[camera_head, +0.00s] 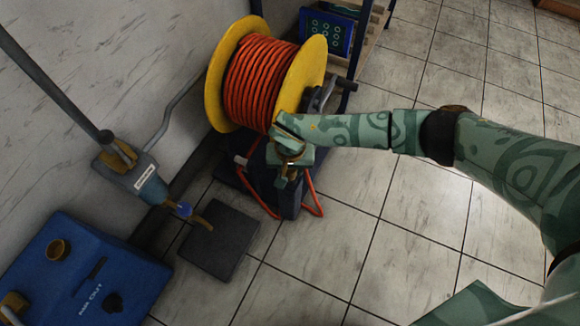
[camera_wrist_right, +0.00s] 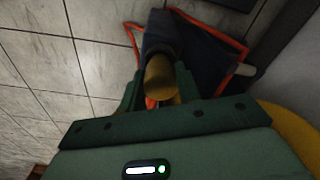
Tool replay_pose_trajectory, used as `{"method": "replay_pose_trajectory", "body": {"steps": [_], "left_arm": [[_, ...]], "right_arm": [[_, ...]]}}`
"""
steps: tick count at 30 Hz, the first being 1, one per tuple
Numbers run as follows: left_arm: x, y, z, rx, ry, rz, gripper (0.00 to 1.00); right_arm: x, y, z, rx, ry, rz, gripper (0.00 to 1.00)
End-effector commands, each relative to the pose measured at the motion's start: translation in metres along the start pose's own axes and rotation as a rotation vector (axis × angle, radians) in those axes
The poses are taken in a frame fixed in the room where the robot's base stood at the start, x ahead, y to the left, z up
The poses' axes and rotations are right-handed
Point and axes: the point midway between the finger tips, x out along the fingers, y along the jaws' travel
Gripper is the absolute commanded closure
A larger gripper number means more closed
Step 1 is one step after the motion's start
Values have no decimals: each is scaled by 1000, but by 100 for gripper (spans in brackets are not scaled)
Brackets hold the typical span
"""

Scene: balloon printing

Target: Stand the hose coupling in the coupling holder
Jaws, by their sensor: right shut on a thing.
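My right gripper (camera_head: 287,165) is at the lower right of the hose reel, above a dark blue stand (camera_head: 290,203) that looks like the coupling holder. In the right wrist view my right gripper (camera_wrist_right: 160,88) is shut on a brass, rounded piece, which looks like the hose coupling (camera_wrist_right: 159,76). The dark blue stand (camera_wrist_right: 165,38) shows just beyond the coupling. I cannot tell whether the coupling touches it, and the coupling's lower end is hidden. Orange-red hose shows close below the coupling. My left gripper is not in view.
A yellow reel (camera_head: 221,70) wound with orange-red hose (camera_head: 260,82) stands against the wall. A blue box (camera_head: 75,262) and a dark square plate (camera_head: 222,243) lie at the left. A grey pipe (camera_head: 55,90) crosses the upper left. Tiled floor is clear at the lower middle.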

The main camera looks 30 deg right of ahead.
Motion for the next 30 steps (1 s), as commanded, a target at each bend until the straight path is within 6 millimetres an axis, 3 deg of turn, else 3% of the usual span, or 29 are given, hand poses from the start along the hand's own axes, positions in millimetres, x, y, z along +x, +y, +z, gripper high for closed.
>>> {"method": "replay_pose_trajectory", "body": {"steps": [30], "left_arm": [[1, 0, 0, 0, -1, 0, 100]], "right_arm": [[8, 0, 0, 0, 0, 0, 100]]}}
